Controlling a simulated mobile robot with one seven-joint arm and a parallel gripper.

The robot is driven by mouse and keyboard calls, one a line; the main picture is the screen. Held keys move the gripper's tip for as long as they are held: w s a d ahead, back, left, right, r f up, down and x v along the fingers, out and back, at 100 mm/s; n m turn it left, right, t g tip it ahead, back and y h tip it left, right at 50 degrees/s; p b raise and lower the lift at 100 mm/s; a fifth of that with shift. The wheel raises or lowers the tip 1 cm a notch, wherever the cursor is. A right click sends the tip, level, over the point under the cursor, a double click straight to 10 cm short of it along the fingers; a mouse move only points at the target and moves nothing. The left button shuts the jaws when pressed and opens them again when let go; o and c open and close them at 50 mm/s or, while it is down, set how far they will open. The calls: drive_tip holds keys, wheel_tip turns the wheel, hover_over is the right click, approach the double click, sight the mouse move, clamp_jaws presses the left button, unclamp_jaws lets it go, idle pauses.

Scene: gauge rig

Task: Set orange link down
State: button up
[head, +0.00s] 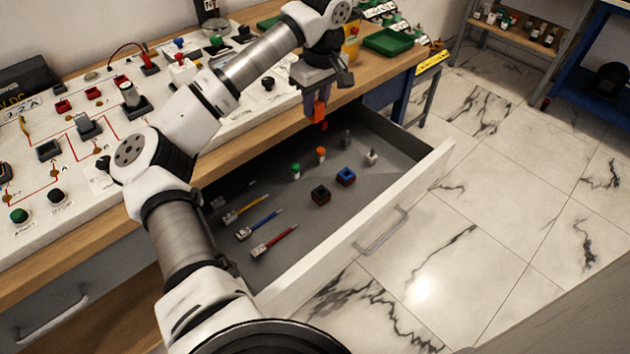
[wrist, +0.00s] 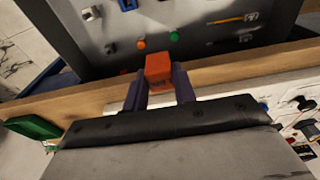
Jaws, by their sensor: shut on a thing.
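An orange link (head: 320,112) is held in my gripper (head: 315,98), which is shut on it. In the wrist view the orange link (wrist: 158,69) is a block between the two dark fingers of my gripper (wrist: 159,88). In the head view the gripper points down over the back right part of the open drawer (head: 330,225), near the wooden table edge. The link appears to be above the drawer floor, but its exact height is hard to tell.
The bench panel (head: 60,130) is crowded. A green tray (head: 388,41) stands at back right.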

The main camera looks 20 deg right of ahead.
drive_tip(key=shift+s+d+f, duration=0.1)
drive_tip(key=shift+d+f, duration=0.1)
drive_tip(key=shift+d, duration=0.05)
drive_tip(key=shift+s+d+f, duration=0.1)
drive_tip(key=shift+f, duration=0.25)
drive_tip(key=p, duration=0.4)
hover_over(317, 178)
drive_tip(key=f, duration=1.9)
drive_tip(key=shift+s+d+f, duration=0.1)
drive_tip(key=shift+s+f, duration=0.05)
drive_tip(key=shift+s, duration=0.2)
drive_tip(key=shift+f, duration=0.15)
drive_tip(key=o, duration=0.9)
drive_tip(key=shift+o, duration=0.2)
wheel_tip(317, 178, up, 12)
drive_tip(key=s+b, duration=0.1)
drive_tip(key=b, duration=0.1)
drive_tip(key=shift+s+d, duration=0.2)
drive_tip(key=shift+d, duration=0.05)
